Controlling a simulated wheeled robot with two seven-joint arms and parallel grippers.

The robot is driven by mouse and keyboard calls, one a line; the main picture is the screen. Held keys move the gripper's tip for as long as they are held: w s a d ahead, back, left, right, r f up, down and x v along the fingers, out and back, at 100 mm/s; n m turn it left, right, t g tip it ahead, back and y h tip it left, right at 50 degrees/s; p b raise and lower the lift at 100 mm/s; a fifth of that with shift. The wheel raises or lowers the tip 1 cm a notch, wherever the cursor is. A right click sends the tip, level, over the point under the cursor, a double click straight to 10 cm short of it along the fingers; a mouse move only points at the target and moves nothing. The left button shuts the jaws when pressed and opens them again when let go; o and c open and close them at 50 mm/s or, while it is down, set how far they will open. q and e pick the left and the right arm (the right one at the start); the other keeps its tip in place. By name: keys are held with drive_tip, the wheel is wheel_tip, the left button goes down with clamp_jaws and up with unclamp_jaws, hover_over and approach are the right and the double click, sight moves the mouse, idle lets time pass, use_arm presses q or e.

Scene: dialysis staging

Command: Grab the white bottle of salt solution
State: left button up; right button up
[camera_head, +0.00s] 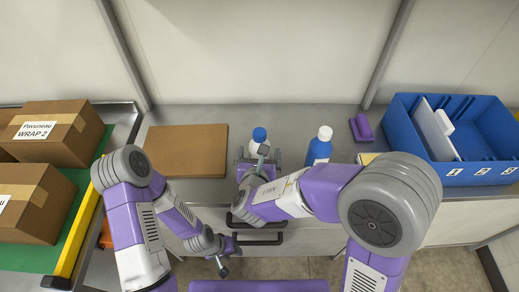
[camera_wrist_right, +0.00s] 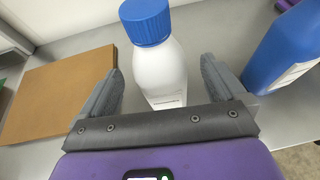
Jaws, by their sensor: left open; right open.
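The white bottle with a blue cap (camera_head: 259,136) stands upright on the grey counter, mostly hidden behind my right gripper in the head view. In the right wrist view the white bottle (camera_wrist_right: 160,70) stands between the two open fingers of my right gripper (camera_wrist_right: 163,85), with a gap visible at the right finger. Contact at the left finger is hard to tell. My right gripper also shows in the head view (camera_head: 259,158). My left gripper (camera_head: 222,268) hangs low in front of the drawers, open and empty, away from the bottle.
A blue bottle with a white cap (camera_head: 319,150) stands to the right; it also shows in the wrist view (camera_wrist_right: 283,52). A brown board (camera_head: 187,150) lies left. A blue bin (camera_head: 470,172) and a purple item (camera_head: 361,127) are right. Cardboard boxes (camera_head: 50,140) stand far left.

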drive_tip(key=b+x, duration=0.1)
drive_tip(key=x, duration=0.4)
drive_tip(key=shift+w, duration=0.2)
drive_tip(key=c, duration=1.5)
